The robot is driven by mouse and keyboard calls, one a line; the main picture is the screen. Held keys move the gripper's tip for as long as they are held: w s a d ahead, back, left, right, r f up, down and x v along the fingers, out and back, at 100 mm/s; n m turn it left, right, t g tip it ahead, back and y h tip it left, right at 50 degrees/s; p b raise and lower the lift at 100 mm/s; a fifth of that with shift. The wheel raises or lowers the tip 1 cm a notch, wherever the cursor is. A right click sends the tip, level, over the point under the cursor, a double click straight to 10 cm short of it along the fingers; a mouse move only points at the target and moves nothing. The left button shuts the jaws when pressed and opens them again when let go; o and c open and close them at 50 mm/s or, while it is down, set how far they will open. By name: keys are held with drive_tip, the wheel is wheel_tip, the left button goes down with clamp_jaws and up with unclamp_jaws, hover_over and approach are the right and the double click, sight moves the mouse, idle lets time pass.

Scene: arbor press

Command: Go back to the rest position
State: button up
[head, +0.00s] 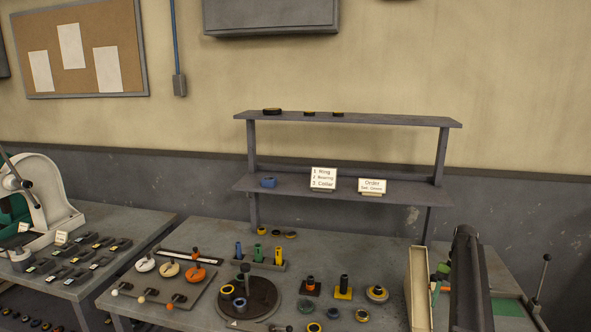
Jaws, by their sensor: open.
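My gripper does not show clearly in the head view. A dark long part and a cream upright panel rise from the bottom edge at the right; I cannot tell whether they are mine. No held object shows. The workbench (210,240) below carries a dark round turntable (262,308) with small rings and posts on it. A cream and green press (45,205) with a lever stands on the side bench at the far left.
A grey two-level rack (345,119) stands at the back with small dark rings on top, a blue ring (268,182) and two cards (323,178) below. Coloured knobs, posts and rings crowd the bench front. A thin lever (541,278) stands at the far right.

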drive_tip(key=w+a+f+m+h+b, duration=0.1)
drive_tip(key=w+a+f, duration=0.15)
drive_tip(key=a, duration=1.05)
drive_tip(key=w+a+f+h, duration=0.1)
drive_tip(key=a+f, duration=0.2)
drive_tip(key=a, duration=1)
drive_tip(key=s+a+m+t, duration=0.1)
drive_tip(key=s+a+m, duration=0.5)
drive_tip(key=m, duration=0.7)
drive_tip(key=s+a+m+t+h, duration=0.1)
drive_tip(key=s+a+m, duration=0.5)
drive_tip(key=m, duration=0.8)
drive_tip(key=s+t+b, duration=0.1)
drive_tip(key=s, duration=0.1)
drive_tip(key=shift+s, duration=0.3)
drive_tip(key=shift+w+a+f, duration=0.1)
drive_tip(key=shift+f, duration=0.05)
drive_tip(key=shift+c, duration=0.3)
